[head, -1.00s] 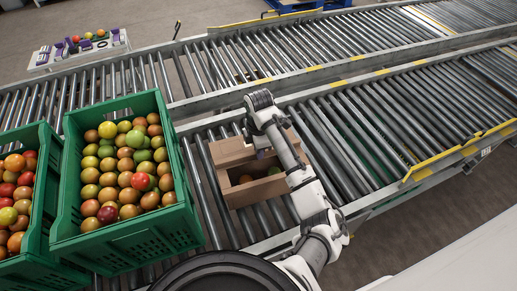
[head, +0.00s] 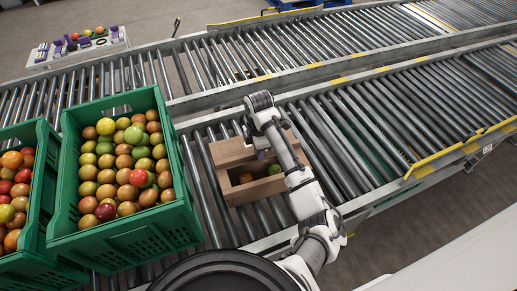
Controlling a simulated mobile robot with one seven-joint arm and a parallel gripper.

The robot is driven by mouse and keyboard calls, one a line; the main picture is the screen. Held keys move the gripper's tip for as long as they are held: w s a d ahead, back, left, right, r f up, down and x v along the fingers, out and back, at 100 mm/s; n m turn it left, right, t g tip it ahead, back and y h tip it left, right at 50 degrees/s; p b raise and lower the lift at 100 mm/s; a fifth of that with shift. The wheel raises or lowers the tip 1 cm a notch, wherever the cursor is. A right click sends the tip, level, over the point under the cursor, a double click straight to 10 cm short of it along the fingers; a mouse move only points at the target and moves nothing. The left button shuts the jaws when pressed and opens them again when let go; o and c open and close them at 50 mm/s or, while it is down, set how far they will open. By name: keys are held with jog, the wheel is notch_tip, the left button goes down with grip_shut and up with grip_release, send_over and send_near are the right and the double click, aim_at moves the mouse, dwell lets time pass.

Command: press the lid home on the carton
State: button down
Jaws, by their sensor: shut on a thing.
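The brown carton (head: 249,191) sits on the near roller conveyor, below my arm. Its near part is open at the top, and a red tomato and a green tomato (head: 274,169) show inside. A flat brown panel, which looks like the lid (head: 230,152), lies across its far part; the arm hides its right portion. I cannot see whether it is seated. My gripper (head: 262,155) is over the carton, mostly hidden behind my wrist, with only a small tip showing. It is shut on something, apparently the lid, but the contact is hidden.
Two green crates (head: 128,236) full of tomatoes stand left of the carton, the nearer one close beside it. A white tray (head: 80,50) with tomatoes and purple items is at the far left. The rollers (head: 365,130) to the right are clear.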

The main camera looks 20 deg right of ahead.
jog(key=shift+f+b, duration=0.6)
jog(key=shift+f, duration=0.5)
dwell(0.6)
jog(key=c, duration=1.3)
grip_release()
jog(key=shift+c, duration=1.4)
notch_tip(320, 180, up, 8)
jog(key=p, duration=0.6)
